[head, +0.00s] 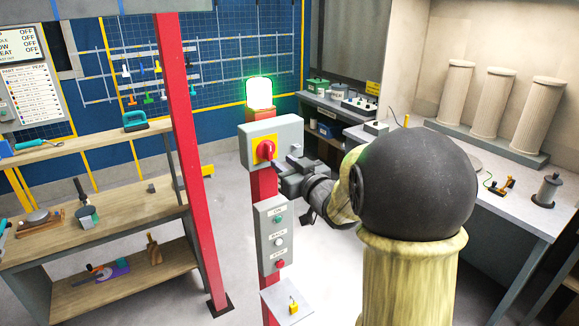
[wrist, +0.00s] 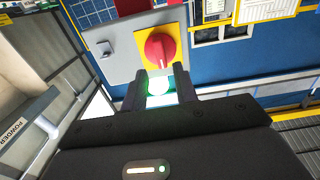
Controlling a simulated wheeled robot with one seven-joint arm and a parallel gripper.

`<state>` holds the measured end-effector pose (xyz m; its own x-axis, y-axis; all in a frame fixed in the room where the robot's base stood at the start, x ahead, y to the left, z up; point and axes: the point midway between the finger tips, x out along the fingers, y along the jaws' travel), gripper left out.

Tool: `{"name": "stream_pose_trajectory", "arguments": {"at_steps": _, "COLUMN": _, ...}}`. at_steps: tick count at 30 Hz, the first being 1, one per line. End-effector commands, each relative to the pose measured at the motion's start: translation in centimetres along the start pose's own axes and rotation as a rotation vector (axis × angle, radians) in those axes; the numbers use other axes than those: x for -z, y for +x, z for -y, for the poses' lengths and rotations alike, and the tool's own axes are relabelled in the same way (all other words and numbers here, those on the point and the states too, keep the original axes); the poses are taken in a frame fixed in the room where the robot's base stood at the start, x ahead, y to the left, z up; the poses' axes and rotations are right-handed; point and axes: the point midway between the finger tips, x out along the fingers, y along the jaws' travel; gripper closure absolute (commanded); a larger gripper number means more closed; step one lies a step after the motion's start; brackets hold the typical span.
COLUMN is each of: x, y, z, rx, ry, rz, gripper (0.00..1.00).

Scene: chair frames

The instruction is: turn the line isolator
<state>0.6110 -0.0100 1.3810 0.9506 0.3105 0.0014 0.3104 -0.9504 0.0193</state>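The line isolator is a red rotary knob (head: 265,149) on a yellow plate (head: 256,158), on the front of a grey box (head: 288,132) fixed to a red post. In the wrist view the red knob (wrist: 155,46) with its raised grip bar is just beyond my fingertips. My gripper (head: 282,165) is close in front of the knob, to its right in the head view. In the wrist view its two fingers (wrist: 158,82) are spread with an empty gap between them. I cannot tell whether a fingertip touches the knob.
A lit green lamp (head: 259,91) tops the post. A grey push-button box (head: 274,236) is below the isolator, with a small shelf holding a yellow padlock (head: 293,306) lower still. A wooden workbench (head: 120,216) stands left, a grey bench (head: 505,205) right.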

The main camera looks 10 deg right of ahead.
Motion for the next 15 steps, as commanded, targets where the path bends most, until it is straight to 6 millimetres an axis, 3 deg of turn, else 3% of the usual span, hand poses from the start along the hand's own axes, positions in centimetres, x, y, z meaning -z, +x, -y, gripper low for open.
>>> {"name": "stream_pose_trajectory", "arguments": {"at_steps": 15, "x": -0.1, "y": 5.8, "z": 0.0, "rx": -0.001, "ry": 0.000, "rz": 0.001, "gripper": 0.71}}
